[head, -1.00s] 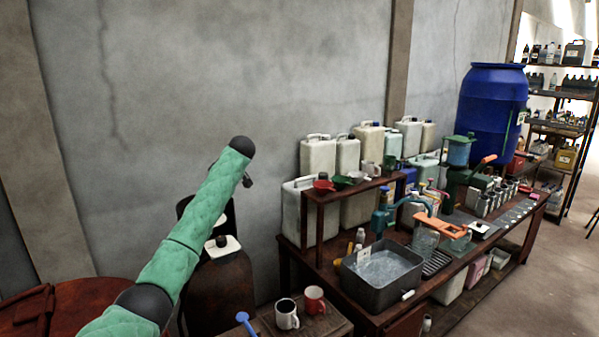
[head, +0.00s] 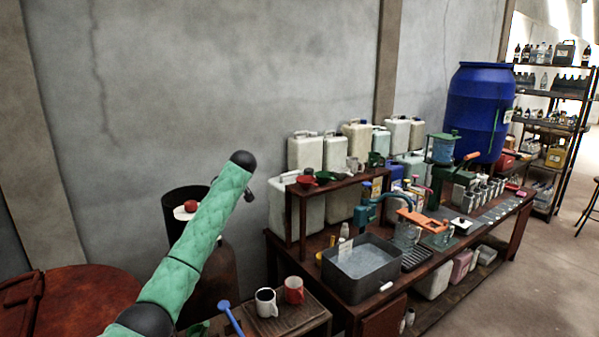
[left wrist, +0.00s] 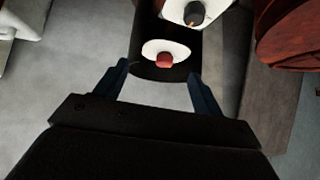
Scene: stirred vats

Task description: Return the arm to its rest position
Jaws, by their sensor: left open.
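My left arm (head: 195,240) in its green quilted sleeve rises from the lower left of the head view to a dark elbow joint. Its gripper is hidden there. In the left wrist view my left gripper (left wrist: 160,70) is open, with its two dark fingers spread and nothing held between them. Beyond them is a dark round vessel (left wrist: 150,68) with a white top and a red knob. It also shows behind my arm in the head view (head: 172,203). My right gripper is in neither view.
A workbench (head: 275,240) along the wall holds a grey water basin (head: 345,285), jugs and hand pumps. Two mugs stand on a low table (head: 310,318) close to my arm. A blue barrel (head: 480,110) stands at the back. A round reddish-brown top (head: 95,285) lies left of my arm.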

